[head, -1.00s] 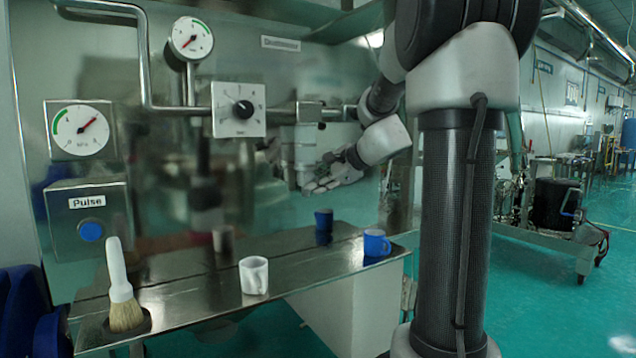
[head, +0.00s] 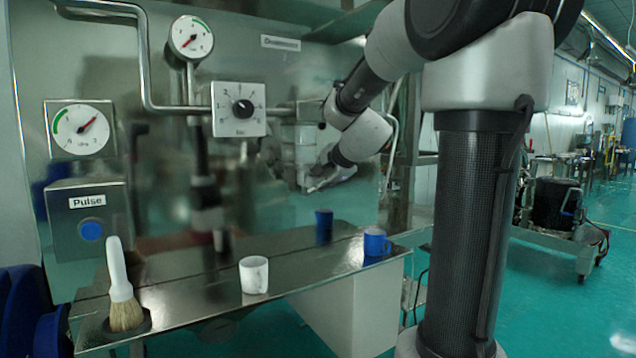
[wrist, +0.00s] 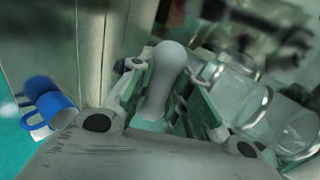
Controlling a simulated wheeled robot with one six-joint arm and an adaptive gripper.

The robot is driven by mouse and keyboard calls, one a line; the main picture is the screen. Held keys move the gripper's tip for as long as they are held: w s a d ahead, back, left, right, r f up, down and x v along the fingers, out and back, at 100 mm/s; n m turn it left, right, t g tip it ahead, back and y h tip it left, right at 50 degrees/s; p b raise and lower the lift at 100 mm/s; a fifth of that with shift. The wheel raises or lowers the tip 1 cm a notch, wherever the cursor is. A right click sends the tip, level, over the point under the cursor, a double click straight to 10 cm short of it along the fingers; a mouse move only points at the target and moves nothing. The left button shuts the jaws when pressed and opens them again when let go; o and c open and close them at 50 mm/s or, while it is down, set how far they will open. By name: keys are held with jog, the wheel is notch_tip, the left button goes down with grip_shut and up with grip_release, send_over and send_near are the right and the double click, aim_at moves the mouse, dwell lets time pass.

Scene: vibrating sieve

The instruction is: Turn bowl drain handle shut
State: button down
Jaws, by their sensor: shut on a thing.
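I take this to be the drain handle. The handle cannot be made out in the head view, and its joint with the bowl does not show in either view.
A metal shelf (head: 190,300) below holds a brush (head: 122,300), a white mug (head: 254,275) and a blue mug (head: 376,243). The blue mug also shows in the wrist view (wrist: 55,108). Gauges and a dial (head: 238,108) sit on the panel.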

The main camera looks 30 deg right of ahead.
jog(key=c, duration=1.6)
grip_release()
jog(key=v, duration=1.2)
